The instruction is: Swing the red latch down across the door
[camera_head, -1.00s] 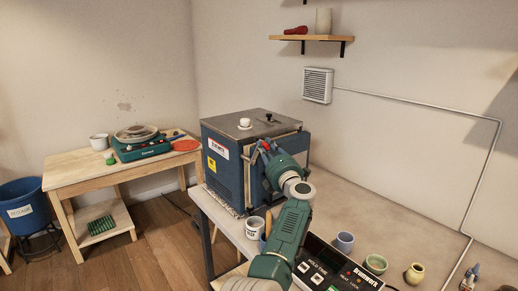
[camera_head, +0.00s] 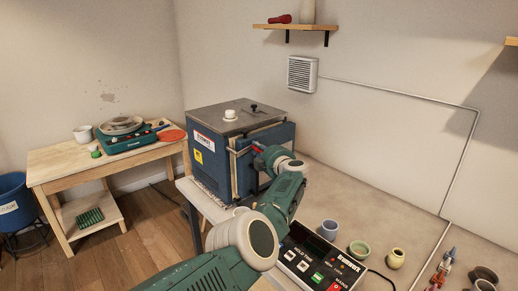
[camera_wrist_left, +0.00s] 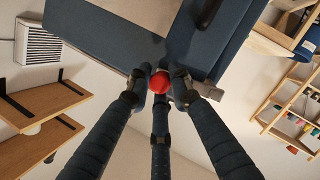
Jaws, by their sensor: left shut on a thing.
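The kiln (camera_head: 215,150) is a blue box with a grey top, standing on the table's left end. Its door (camera_head: 283,132) is on the side facing right, with a pale edge strip. The red latch (camera_head: 257,145) shows as a small red bit at my left gripper (camera_head: 260,152), in front of the door. In the left wrist view its round red knob (camera_wrist_left: 160,82) sits between the fingertips of the left gripper (camera_wrist_left: 160,88), which is shut on it. The gripper and wrist hide the latch's bar and part of the door. My right gripper is not in view.
A control box (camera_head: 318,262) stands on the table in front of the kiln, with a blue cup (camera_head: 329,230), a green bowl (camera_head: 359,249) and a yellow pot (camera_head: 396,258) beyond. A wooden side table (camera_head: 105,165) stands left. The tabletop behind the pots is clear.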

